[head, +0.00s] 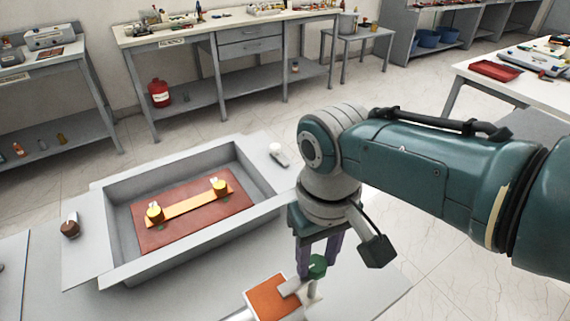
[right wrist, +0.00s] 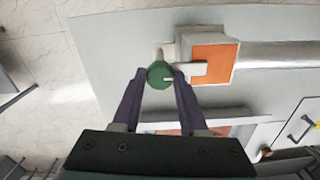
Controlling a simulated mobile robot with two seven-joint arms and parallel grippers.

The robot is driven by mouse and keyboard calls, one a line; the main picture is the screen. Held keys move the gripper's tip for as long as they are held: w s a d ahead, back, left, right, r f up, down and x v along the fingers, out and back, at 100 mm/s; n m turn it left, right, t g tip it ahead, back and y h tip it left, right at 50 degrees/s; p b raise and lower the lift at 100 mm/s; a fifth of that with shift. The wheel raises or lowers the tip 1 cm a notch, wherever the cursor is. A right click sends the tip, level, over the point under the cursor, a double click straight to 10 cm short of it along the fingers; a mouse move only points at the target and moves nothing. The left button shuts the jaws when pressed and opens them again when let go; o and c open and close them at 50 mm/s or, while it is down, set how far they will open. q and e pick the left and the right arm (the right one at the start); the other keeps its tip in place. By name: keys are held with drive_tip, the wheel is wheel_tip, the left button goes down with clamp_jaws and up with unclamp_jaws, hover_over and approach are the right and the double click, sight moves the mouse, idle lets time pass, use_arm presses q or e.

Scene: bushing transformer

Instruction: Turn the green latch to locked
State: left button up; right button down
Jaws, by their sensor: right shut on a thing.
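The green latch (head: 317,267) is a small round green knob beside an orange-topped block (head: 272,297) at the bottom of the head view. In the right wrist view the green latch (right wrist: 160,75) sits left of the orange-faced block (right wrist: 212,64), with a light bar reaching from it over the block's edge. My right gripper (head: 314,268) points down at the latch. Its two purple fingers (right wrist: 157,77) are shut on the green latch, one at each side. Part of the latch is hidden by the fingers in the head view. My left gripper is in neither view.
A grey recessed tray (head: 118,225) holds a red-brown board (head: 180,232) with a yellow bar and two yellow pieces. A small brown-based part (head: 70,228) stands left of it, a white-topped part (head: 277,152) behind it. A grey cylinder (right wrist: 275,55) extends from the orange-faced block.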

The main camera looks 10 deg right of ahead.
sight(316, 262)
drive_tip(key=shift+c, duration=2.2)
unclamp_jaws()
wheel_tip(316, 262, up, 8)
drive_tip(key=p, duration=0.3)
drive_tip(key=shift+r, duration=1)
drive_tip(key=shift+s, duration=0.1)
